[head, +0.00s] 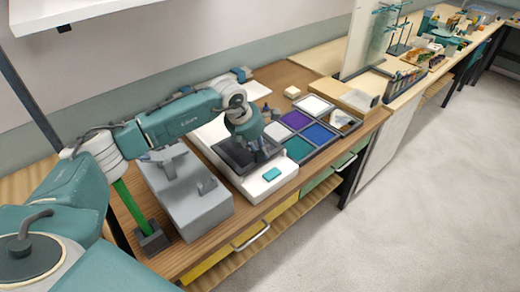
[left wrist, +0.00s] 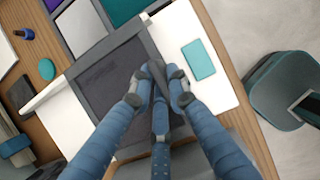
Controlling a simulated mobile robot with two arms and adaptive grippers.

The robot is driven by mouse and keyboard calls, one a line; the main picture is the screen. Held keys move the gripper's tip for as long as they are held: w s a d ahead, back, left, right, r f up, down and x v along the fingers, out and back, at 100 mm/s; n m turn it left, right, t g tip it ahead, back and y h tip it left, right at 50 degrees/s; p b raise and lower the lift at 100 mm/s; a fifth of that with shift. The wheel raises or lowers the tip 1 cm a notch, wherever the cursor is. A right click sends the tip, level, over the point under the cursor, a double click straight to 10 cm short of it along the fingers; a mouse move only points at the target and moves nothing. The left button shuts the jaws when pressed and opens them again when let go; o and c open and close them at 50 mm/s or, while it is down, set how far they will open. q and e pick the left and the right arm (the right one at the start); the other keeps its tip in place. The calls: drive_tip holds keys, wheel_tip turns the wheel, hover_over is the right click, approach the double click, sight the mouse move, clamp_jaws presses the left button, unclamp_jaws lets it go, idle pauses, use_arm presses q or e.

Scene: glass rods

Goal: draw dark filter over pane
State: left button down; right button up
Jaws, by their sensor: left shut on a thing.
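A white box-shaped device (head: 259,182) stands on the wooden bench with a dark grey framed panel (head: 228,150) on its top, apparently the dark filter over the pane. In the left wrist view the dark panel (left wrist: 107,75) lies flat inside a grey frame. My left gripper (head: 260,154) is over the right part of this panel. In the left wrist view its fingers (left wrist: 160,80) are closed on a dark strip or handle at the panel's edge. Any pane under the dark panel is hidden. My right gripper is not in view.
A teal pad (head: 272,173) sits on the device's front. Framed coloured panels, including a purple one (head: 296,120) and a blue one (head: 318,134), lie to the right. A grey block (head: 188,205) and a green rod (head: 127,202) in a dark base stand left.

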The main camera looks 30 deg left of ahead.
use_arm(q)
drive_tip(key=c, duration=1.7)
unclamp_jaws()
drive_tip(key=shift+o, duration=0.2)
drive_tip(key=shift+r, duration=0.2)
drive_tip(key=v, duration=1.1)
drive_tip(key=shift+s+r, duration=0.25)
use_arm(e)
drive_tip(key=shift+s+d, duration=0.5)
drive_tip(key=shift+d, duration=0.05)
use_arm(q)
drive_tip(key=shift+a, duration=0.1)
